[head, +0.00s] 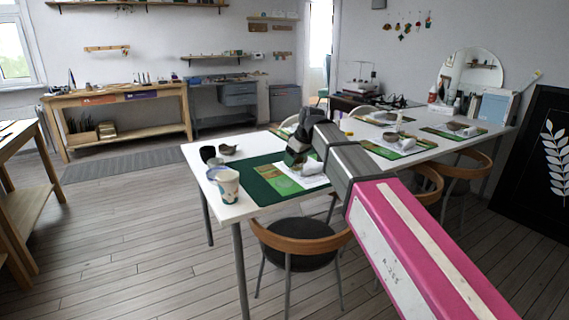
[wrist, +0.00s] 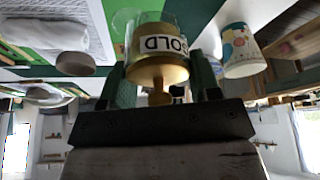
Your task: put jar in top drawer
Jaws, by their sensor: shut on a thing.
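The jar (wrist: 158,50) is clear with gold contents and a white label with dark letters. In the wrist view it sits between the two green fingers of my gripper (wrist: 160,75), which is shut on it. In the head view my gripper (head: 295,152) is over the near end of the white table, above the green mat; the jar cannot be made out there. A grey drawer unit (head: 238,94) with stacked drawers stands under the workbench at the back wall, and its top drawer (head: 238,88) looks shut.
A patterned paper cup (head: 228,186) stands at the table's near left corner and shows beside the jar in the wrist view (wrist: 240,50). Dark bowls stand behind it. A chair (head: 298,240) is at the table's near side. The wooden floor (head: 130,215) left of the table is clear.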

